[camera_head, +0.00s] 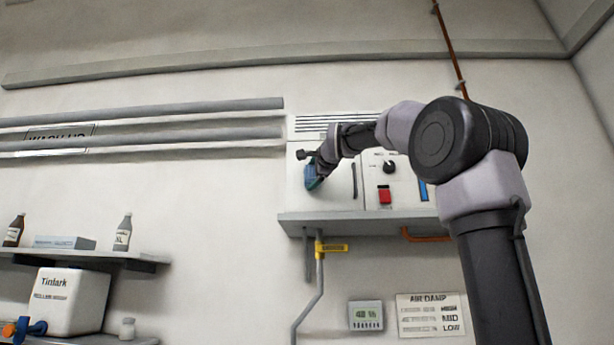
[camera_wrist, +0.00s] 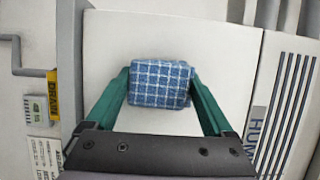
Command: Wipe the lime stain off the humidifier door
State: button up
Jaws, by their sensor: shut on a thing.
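The humidifier is a white wall unit on a grey shelf. Its door (camera_head: 338,188) is the plain white panel on the left, with a dark vertical handle; the door also fills the middle of the wrist view (camera_wrist: 200,50). My gripper (camera_head: 313,180) is in front of the door's left part. In the wrist view my gripper (camera_wrist: 160,88) has its green fingers shut on a blue checked cloth (camera_wrist: 160,84). The cloth faces the door; I cannot tell whether it touches. No lime stain shows on the visible door; the cloth and arm hide part of it.
A red switch (camera_head: 384,194) and a black knob (camera_head: 389,167) are on the panel right of the door. The shelf (camera_head: 350,225) runs beneath, with a yellow drain tag (camera_head: 332,248) on a pipe below. Bottles stand on a shelf at far left.

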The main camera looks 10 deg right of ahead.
jog(key=shift+s+d, duration=0.25)
jog(key=shift+d, duration=0.7)
jog(key=shift+s+d, duration=0.3)
jog(key=shift+d, duration=0.6)
jog(key=shift+s+d, duration=0.25)
jog(key=shift+d, duration=0.7)
jog(key=s+a, duration=0.2)
jog(key=s, duration=0.3)
jog(key=shift+s, duration=0.35)
jog(key=shift+s, duration=0.1)
jog(key=shift+s+a, duration=0.25)
jog(key=shift+s, duration=0.4)
jog(key=shift+s+a, duration=0.2)
jog(key=shift+s, duration=0.45)
